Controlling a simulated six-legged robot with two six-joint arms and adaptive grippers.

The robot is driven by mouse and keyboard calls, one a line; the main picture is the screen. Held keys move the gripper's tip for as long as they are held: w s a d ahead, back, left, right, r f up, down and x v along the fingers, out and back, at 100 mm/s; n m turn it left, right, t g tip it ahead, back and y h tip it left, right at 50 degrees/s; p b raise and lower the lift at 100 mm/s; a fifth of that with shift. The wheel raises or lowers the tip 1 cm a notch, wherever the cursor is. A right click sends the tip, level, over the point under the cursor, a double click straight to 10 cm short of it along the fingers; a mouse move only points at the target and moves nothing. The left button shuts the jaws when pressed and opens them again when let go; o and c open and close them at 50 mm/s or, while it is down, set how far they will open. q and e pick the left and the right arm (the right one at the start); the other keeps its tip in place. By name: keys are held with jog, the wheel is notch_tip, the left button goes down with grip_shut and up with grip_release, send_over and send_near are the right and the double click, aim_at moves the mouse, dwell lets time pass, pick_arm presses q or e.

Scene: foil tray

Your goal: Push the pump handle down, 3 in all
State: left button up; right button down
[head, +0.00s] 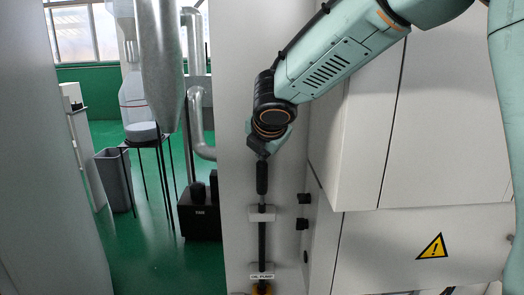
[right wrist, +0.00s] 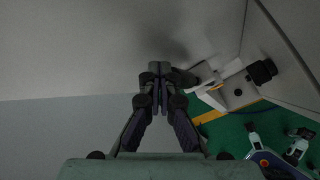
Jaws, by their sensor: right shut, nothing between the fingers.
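The pump handle (head: 262,180) is a dark upright grip at the top of a thin rod in front of a pale grey panel. The rod passes a white bracket (head: 262,214) and runs down to a small white label (head: 262,276) that seems to read "OIL PUMP". My right gripper (head: 262,156) is directly above the handle, pointing down, at or very near its top; I cannot tell whether they touch. In the right wrist view its fingers (right wrist: 160,86) are shut with nothing between them, and they hide most of the handle. My left gripper is not in view.
A pale cabinet with a yellow warning sign (head: 432,250) stands at the right. At the left are a bottle on a stand (head: 140,105), a bin (head: 114,178) and open green floor (head: 150,250).

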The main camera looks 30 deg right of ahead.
jog(key=shift+f+b, duration=0.8)
jog(key=shift+f, duration=0.15)
dwell(0.5)
dwell(0.4)
jog(key=shift+w+r+p, duration=0.1)
jog(key=shift+r+p, duration=2.8)
jog(key=shift+r, duration=0.2)
jog(key=shift+r, duration=0.1)
jog(key=shift+r+p, duration=0.95)
jog(key=shift+p, duration=0.05)
jog(key=shift+r+p, duration=1.35)
jog(key=shift+r, duration=0.15)
notch_tip(320, 180, up, 4)
jog(key=p, duration=0.3)
